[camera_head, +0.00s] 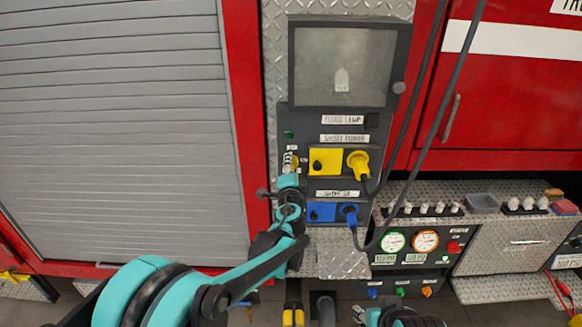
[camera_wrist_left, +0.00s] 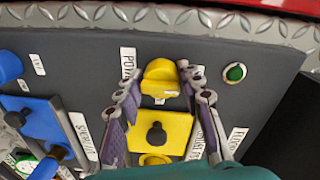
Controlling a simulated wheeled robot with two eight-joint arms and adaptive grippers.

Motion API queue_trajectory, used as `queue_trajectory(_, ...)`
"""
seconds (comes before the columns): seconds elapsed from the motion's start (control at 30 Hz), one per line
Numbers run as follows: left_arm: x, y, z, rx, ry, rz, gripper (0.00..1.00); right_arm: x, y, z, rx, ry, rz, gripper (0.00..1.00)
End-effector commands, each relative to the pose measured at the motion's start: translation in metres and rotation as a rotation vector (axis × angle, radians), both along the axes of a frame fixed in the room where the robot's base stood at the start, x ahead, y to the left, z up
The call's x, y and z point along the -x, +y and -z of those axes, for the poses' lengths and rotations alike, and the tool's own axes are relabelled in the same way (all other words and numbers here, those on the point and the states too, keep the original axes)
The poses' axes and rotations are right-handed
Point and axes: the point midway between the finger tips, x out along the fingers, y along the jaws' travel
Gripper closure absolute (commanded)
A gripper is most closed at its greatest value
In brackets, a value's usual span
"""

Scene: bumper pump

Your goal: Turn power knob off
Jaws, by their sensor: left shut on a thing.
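The yellow power knob (camera_wrist_left: 160,76) sits on the dark panel in the left wrist view, beside a white label that is partly readable. The fingers of my left gripper (camera_wrist_left: 159,80) stand on both sides of the knob and are shut on it. In the head view my left gripper (camera_head: 290,163) is at the panel's left side, left of the yellow socket plate, and mostly hides the knob. Part of what looks like my right gripper (camera_head: 358,313) shows at the bottom edge; its finger state is unclear.
A green indicator (camera_wrist_left: 235,73) is close to the knob. Dark cables (camera_head: 432,125) hang at the right. Gauges (camera_head: 393,242) sit lower right.

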Motion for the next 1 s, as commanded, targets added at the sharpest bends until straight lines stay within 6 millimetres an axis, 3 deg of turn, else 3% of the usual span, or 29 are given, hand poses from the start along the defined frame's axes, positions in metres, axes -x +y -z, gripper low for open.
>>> queue_trajectory(0.27, -0.001, 0.000, -0.002, -0.001, -0.001, 0.000, 0.92, 0.000, 0.000, -0.001, 0.000, 0.000, 0.000, 0.60)
queue_trajectory(0.3, -0.001, 0.000, -0.002, -0.002, -0.001, 0.000, 0.56, 0.000, 0.000, -0.001, 0.000, 0.000, 0.000, 0.60)
queue_trajectory(0.37, -0.001, 0.000, -0.002, -0.002, -0.001, 0.000, 0.45, 0.000, 0.000, -0.001, 0.000, 0.000, 0.000, 0.60)
queue_trajectory(0.73, 0.006, 0.000, -0.001, -0.001, 0.000, 0.000, 0.45, 0.000, 0.000, 0.000, 0.000, 0.000, 0.000, 0.60)
queue_trajectory(0.87, 0.025, 0.000, -0.002, -0.001, 0.000, 0.001, 0.45, 0.000, 0.000, 0.000, 0.000, 0.000, 0.000, 0.60)
queue_trajectory(1.0, 0.057, 0.000, -0.004, -0.001, 0.000, 0.001, 0.45, 0.000, 0.000, 0.000, 0.000, 0.000, 0.000, 0.60)
